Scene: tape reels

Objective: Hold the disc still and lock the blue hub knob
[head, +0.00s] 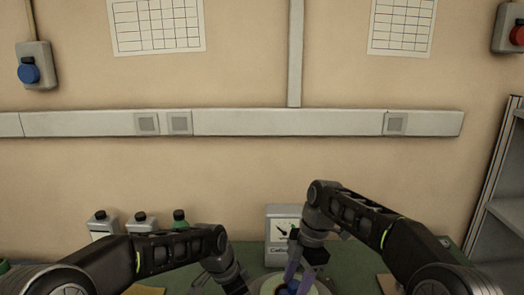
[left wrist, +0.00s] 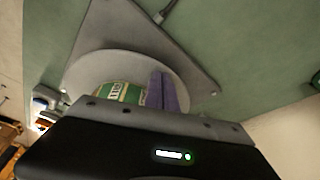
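A pale disc (head: 268,288) shows at the bottom edge of the head view, cut off by it. The blue hub knob (head: 292,285) is at its middle, partly hidden. My right gripper (head: 299,276) points down over it, its purple fingers apart on either side of the blue; whether they touch it I cannot tell. My left gripper (left wrist: 163,90) shows its purple fingers close together in the left wrist view, apparently shut, beside a green-and-white labelled part (left wrist: 119,92). Behind them is a round grey plate (left wrist: 85,72). Its fingertips are hidden in the head view.
A meter box (head: 283,212) stands behind the disc on the green bench. Several bottles (head: 141,222) stand at the back left. A grey triangular plate (left wrist: 125,28) lies under the round plate. A metal shelf (head: 500,215) is at the right.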

